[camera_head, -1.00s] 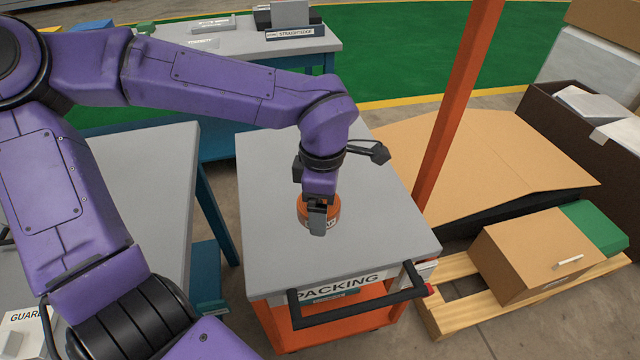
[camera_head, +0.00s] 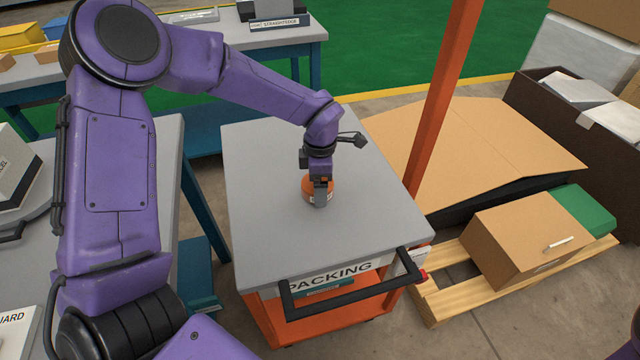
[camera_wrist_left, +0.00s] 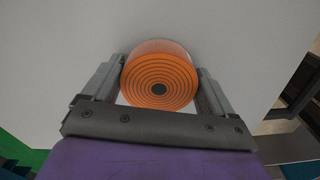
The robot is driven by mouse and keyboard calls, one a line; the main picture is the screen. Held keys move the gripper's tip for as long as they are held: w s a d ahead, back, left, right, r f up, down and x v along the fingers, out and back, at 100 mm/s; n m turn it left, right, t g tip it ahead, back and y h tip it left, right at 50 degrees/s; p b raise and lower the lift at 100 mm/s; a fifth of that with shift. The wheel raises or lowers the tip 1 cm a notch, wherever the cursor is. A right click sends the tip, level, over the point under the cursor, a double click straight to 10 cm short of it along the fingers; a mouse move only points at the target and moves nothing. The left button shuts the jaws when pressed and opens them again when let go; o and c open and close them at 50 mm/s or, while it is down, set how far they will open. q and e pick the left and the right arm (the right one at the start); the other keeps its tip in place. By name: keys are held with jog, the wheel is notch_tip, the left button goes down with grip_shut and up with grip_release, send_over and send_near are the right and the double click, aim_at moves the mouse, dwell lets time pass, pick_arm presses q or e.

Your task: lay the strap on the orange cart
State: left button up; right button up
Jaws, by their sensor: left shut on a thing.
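The strap (camera_head: 309,187) is a rolled orange coil, seen end-on as rings in the left wrist view (camera_wrist_left: 160,82). My left gripper (camera_head: 320,194) is shut on it, with one finger on each side of the coil in the left wrist view. The strap is over the middle of the grey top (camera_head: 268,225) of the orange cart, marked PACKING; I cannot tell whether it touches that surface. The cart's orange lower shelf (camera_head: 345,318) and black handle (camera_head: 355,300) face me. My right gripper is out of view.
An orange post (camera_head: 442,90) stands at the cart's right. A pallet (camera_head: 440,297) with a cardboard box (camera_head: 525,240) and a green box (camera_head: 585,212) lies to the right. A straightedge bench (camera_head: 230,40) is behind. The cart top around the strap is clear.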

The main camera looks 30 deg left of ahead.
pick_arm(q)
jog(key=shift+f, duration=0.15)
jog(key=shift+f, duration=0.1)
jog(key=o, duration=0.9)
jog(key=shift+f, duration=0.1)
notch_tip(320, 180, up, 12)
jog(key=p, duration=0.1)
jog(key=shift+r, duration=0.2)
